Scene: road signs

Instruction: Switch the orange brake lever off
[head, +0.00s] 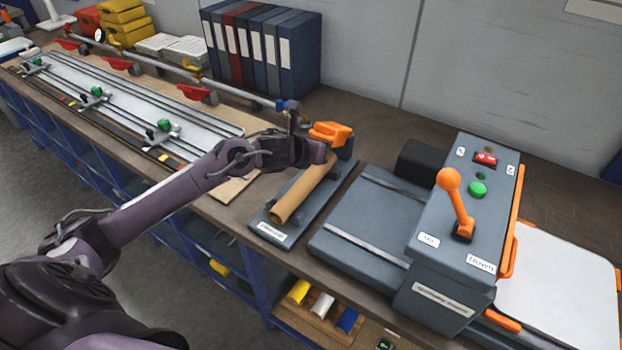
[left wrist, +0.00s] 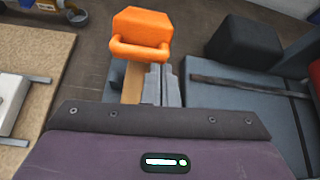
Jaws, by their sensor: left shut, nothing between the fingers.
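An orange lever-like piece with a blocky head (head: 332,132) sits at the far end of a dark base plate that carries a tan cylinder (head: 303,190). In the left wrist view the orange piece (left wrist: 141,27) has a rounded loop bar on its near side. My left gripper (left wrist: 158,70) is shut and empty, its grey fingertips just below the loop; I cannot tell if they touch it. In the head view my left gripper (head: 326,153) is right beside the orange piece and partly hidden. My right gripper is not in view.
A grey control box (head: 450,250) with an orange ball-topped stick (head: 457,205), a green button and a red switch stands at right. Blue and red binders (head: 262,50) stand behind. A long rail fixture (head: 130,100) lies at left. Bare bench shows behind the orange piece.

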